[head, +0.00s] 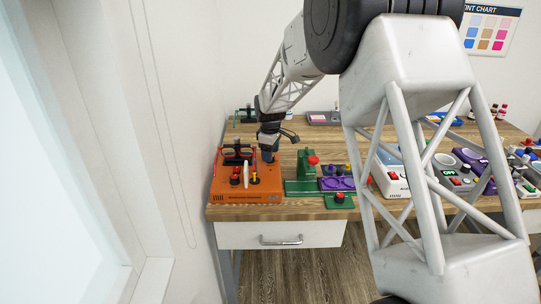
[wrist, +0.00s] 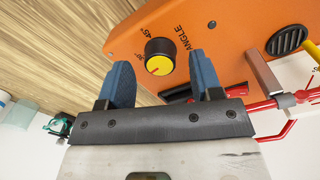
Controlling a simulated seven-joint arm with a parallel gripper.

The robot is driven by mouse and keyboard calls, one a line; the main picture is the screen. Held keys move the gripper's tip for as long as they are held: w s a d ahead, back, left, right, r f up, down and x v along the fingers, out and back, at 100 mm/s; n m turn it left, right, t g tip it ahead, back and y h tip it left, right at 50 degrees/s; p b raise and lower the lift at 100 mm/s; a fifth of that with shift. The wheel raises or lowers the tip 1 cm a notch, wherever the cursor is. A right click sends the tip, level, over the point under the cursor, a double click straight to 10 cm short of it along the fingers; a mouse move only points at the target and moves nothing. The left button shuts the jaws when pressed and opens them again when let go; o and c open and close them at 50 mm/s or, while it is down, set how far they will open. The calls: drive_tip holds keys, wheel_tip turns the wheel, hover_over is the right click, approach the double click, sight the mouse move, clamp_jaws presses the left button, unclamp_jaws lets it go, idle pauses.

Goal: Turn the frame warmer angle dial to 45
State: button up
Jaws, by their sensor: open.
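The orange frame warmer (head: 232,195) sits at the left front of the wooden table in the head view; its orange panel (wrist: 235,35) fills the upper right of the wrist view. The angle dial (wrist: 160,57) is a black knob with a yellow face and a small red mark, beside printed ANGLE, 45° and another, smaller label. My gripper (wrist: 160,64) is open, with its blue fingertips on either side of the dial and gaps showing on both sides. In the head view my gripper (head: 268,157) is over the warmer's back right part, and I cannot make out the dial there.
Red bars (wrist: 270,110) and a round black vent (wrist: 287,39) are right of the fingers in the wrist view. A green stand with a red knob (head: 313,160) and a purple block (head: 337,184) stand right of the warmer. The wall is close on the left.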

drive_tip(key=shift+f, duration=0.65)
drive_tip(key=c, duration=0.9)
drive_tip(key=shift+m, duration=0.7)
drive_tip(key=o, duration=0.9)
